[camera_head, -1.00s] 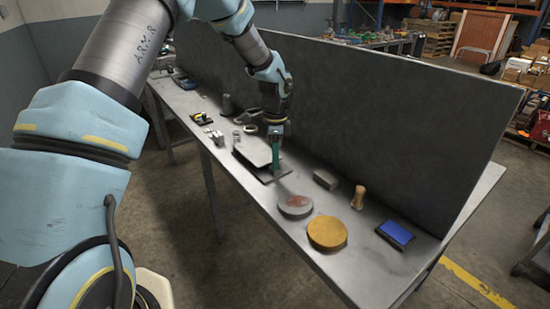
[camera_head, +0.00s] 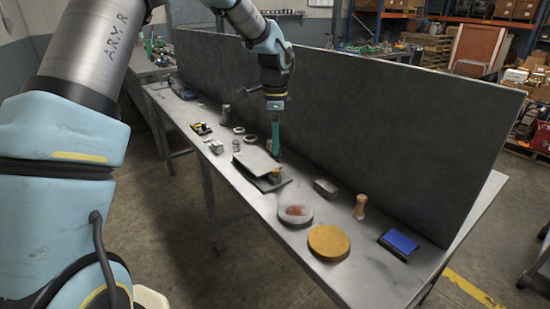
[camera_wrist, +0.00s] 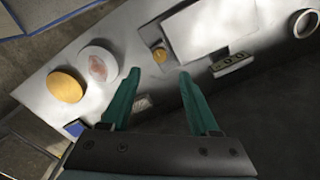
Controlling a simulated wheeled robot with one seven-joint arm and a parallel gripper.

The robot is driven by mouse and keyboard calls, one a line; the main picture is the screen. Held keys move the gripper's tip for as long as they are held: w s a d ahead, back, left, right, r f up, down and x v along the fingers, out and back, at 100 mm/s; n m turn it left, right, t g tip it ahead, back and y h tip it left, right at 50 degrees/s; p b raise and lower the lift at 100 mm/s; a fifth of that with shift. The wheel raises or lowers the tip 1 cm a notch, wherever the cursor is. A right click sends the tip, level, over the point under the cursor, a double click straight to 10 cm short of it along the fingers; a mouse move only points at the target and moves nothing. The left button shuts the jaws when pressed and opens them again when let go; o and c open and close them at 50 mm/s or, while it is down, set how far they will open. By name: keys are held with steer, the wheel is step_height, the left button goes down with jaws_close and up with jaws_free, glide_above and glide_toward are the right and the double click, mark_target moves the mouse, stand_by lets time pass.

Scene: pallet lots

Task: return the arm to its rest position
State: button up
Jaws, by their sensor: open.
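My arm reaches over the metal bench (camera_head: 230,185) from the left. My gripper (camera_head: 276,153) points down above the bench, close to the dark upright panel. In the wrist view my gripper (camera_wrist: 157,72) shows two green fingers spread apart with nothing between them. The knob also shows in the wrist view (camera_wrist: 160,54).
A dark panel (camera_head: 370,130) stands along the bench's back. Nearer are a yellow disc (camera_head: 328,242), a grey disc with a reddish patch (camera_head: 295,215), a grey block (camera_head: 326,188), a wooden handle (camera_head: 360,207) and a blue pad (camera_head: 399,242). Rings and small parts lie farther along.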

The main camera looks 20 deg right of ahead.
steer(key=shift+r, duration=1)
